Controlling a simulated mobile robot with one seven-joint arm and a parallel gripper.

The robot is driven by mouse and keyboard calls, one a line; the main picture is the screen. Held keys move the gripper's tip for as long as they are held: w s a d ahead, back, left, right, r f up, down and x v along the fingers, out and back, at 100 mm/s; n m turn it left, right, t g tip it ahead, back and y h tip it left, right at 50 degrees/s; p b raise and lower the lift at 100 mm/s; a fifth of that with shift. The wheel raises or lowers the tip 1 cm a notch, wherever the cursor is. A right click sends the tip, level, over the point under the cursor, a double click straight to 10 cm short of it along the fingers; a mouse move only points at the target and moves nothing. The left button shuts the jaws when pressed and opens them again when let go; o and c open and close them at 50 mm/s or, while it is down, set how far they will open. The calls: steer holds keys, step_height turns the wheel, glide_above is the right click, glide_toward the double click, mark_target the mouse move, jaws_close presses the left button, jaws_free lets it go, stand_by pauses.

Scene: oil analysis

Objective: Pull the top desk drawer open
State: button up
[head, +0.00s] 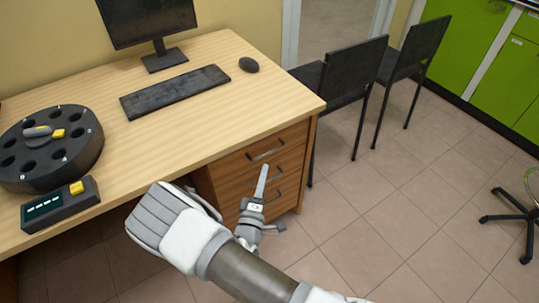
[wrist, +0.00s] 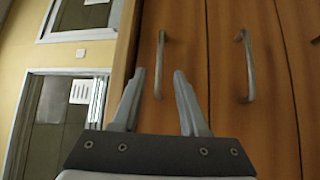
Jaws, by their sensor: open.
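The wooden desk (head: 190,115) has a stack of drawers under its right end. The top drawer (head: 285,138) looks shut, with its metal handle (head: 265,150) across its front. In the wrist view the picture is turned, and the top drawer's handle (wrist: 161,62) stands upright in line with the gap between my fingers. My gripper (head: 264,168) is open and empty in front of the drawers, just below the top handle in the head view. Its two fingers (wrist: 159,75) show apart in the wrist view. I cannot tell how far the handle is from the fingertips.
A lower drawer's handle (wrist: 247,66) is right of my fingers in the wrist view. On the desk are a monitor (head: 148,20), keyboard (head: 175,92), mouse (head: 249,65), black round holder (head: 48,150) and small box (head: 60,203). Black chairs (head: 345,75) stand right; the front floor is clear.

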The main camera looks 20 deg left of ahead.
mark_target(270, 152)
steer(key=w, duration=0.2)
steer(key=w+b, duration=0.1)
steer(key=w, duration=0.2)
steer(key=w+r, duration=0.1)
steer(key=w, duration=0.2)
steer(key=shift+w+a+r, duration=0.1)
steer(key=shift+w+a, duration=0.15)
jaws_close()
stand_by(1.0)
